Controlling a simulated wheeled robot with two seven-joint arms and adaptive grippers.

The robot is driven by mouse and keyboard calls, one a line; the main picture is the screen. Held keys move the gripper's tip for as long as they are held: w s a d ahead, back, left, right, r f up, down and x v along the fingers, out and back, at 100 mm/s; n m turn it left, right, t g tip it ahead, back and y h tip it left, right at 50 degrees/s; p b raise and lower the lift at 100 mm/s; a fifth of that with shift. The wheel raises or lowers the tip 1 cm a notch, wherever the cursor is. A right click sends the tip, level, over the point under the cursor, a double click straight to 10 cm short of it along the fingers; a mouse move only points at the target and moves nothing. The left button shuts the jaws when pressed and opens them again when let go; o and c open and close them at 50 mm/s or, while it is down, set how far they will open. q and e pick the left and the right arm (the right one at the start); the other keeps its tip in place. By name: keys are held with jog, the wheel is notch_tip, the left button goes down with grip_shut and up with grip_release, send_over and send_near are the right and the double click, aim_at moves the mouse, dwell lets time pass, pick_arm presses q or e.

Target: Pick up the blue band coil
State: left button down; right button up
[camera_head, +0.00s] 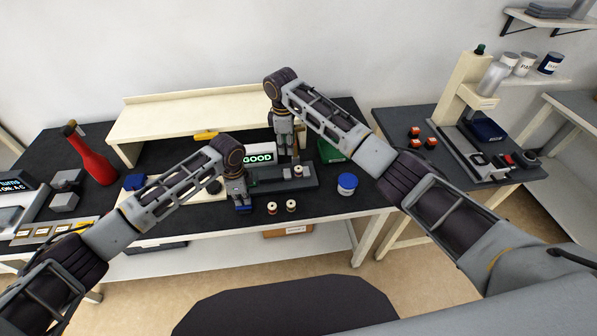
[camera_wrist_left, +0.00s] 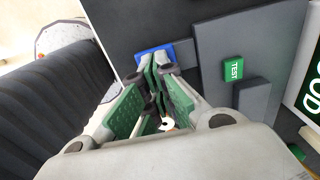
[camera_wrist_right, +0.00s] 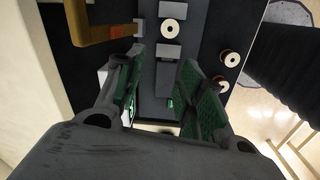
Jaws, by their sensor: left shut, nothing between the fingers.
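Two pale coils stand at the table's front, a left one (camera_head: 271,208) and a right one (camera_head: 291,205); the right wrist view shows reddish bands on the upper (camera_wrist_right: 229,58) and lower (camera_wrist_right: 221,84) coils there. Another coil (camera_head: 298,171) sits on the grey fixture (camera_head: 270,182); it also shows in the right wrist view (camera_wrist_right: 169,30), its band colour unclear. I cannot make out a blue band on any coil. My left gripper (camera_head: 241,203) is shut and empty, over a small blue item (camera_wrist_left: 153,52). My right gripper (camera_wrist_right: 160,75) is open and empty above the fixture's back.
A lit GOOD display (camera_head: 258,158) stands behind the fixture. A blue-and-white tub (camera_head: 347,184) stands to the right, a green bin (camera_head: 332,150) behind it. A red bottle (camera_head: 92,160) stands at left. A cream shelf (camera_head: 190,112) spans the back.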

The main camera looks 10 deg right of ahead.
pick_arm(q)
jog(key=shift+s+f, duration=0.1)
pick_arm(e)
jog(key=shift+s+d+n+g+h, duration=0.15)
jog(key=shift+s+d+n+h, duration=0.15)
jog(key=shift+d+n, duration=0.25)
jog(key=shift+s+d+n+g+h, duration=0.15)
jog(key=shift+s+d+n+h, duration=0.15)
jog(key=shift+n, duration=0.35)
jog(key=shift+d+f, duration=0.1)
jog(key=shift+f, duration=0.05)
send_over(298, 168)
jog(key=a, duration=0.1)
jog(key=shift+s+f, duration=0.15)
jog(key=shift+f, duration=1.5)
jog(key=shift+s+f, duration=0.1)
jog(key=shift+f, duration=1.5)
jog(key=shift+w+d+f, duration=0.1)
jog(key=shift+d+f, duration=0.05)
jog(key=shift+f, duration=0.7)
jog(key=shift+w+d+f, duration=0.1)
jog(key=shift+d+f, duration=0.1)
jog(key=shift+f, duration=0.65)
jog(key=shift+d+f, duration=0.15)
jog(key=shift+f, duration=0.7)
jog(key=shift+c, duration=0.2)
